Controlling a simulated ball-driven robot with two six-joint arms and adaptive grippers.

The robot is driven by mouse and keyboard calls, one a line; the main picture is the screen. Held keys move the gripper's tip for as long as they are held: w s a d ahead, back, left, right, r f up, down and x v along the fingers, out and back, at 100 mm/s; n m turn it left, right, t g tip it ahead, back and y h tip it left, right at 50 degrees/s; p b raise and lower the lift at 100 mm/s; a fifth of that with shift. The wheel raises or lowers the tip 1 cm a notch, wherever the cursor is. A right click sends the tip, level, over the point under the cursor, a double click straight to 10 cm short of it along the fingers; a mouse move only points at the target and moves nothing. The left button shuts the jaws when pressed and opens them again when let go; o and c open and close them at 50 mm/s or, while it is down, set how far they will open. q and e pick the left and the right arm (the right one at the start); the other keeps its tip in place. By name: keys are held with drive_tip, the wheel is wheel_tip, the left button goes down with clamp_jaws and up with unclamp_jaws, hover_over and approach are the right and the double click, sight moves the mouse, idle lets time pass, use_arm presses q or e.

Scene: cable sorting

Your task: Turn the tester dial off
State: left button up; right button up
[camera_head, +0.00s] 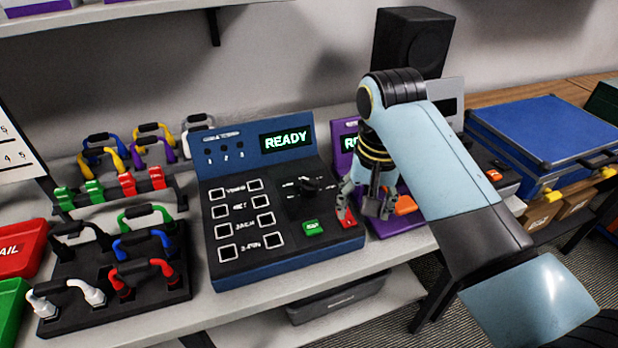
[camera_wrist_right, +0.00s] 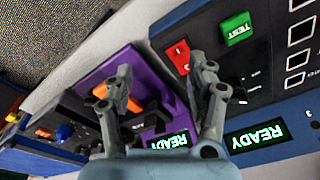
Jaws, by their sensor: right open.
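The tester (camera_head: 285,270) is a dark blue and black box with a green READY display (camera_head: 286,139); this display also shows in the wrist view (camera_wrist_right: 258,136). Its black dial (camera_head: 308,186) sits right of the button grid, above a green button (camera_head: 313,228) and a red switch (camera_head: 346,217). My right gripper (camera_head: 364,208) is open, pointing down at the tester's right edge, right of the dial. In the wrist view its two fingers (camera_wrist_right: 160,68) are apart with nothing held between them; the right finger partly covers the dial's area. The dial's exact setting is too small to read.
A purple device (camera_head: 382,222) with an orange part stands close behind my right gripper. Cable racks (camera_head: 180,296) with coloured connectors fill the left. A blue case (camera_head: 545,132) is at right, a black speaker (camera_head: 412,42) behind. Red (camera_head: 22,246) and green bins sit at far left.

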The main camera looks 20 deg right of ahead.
sight(310, 180)
drive_tip(key=w+a+r+m+g, duration=0.1)
drive_tip(key=w+a+r, duration=0.2)
drive_tip(key=w+r, duration=0.15)
drive_tip(key=w+a+r+m, duration=0.2)
drive_tip(key=w+a+r, duration=0.2)
drive_tip(key=w, duration=0.2)
drive_tip(key=f, duration=1)
drive_tip(key=shift+w+d+f, duration=0.15)
drive_tip(key=shift+d+f, duration=0.15)
drive_tip(key=shift+f, duration=0.05)
drive_tip(key=c, duration=1.2)
drive_tip(key=shift+o, duration=0.2)
drive_tip(key=shift+n, duration=0.3)
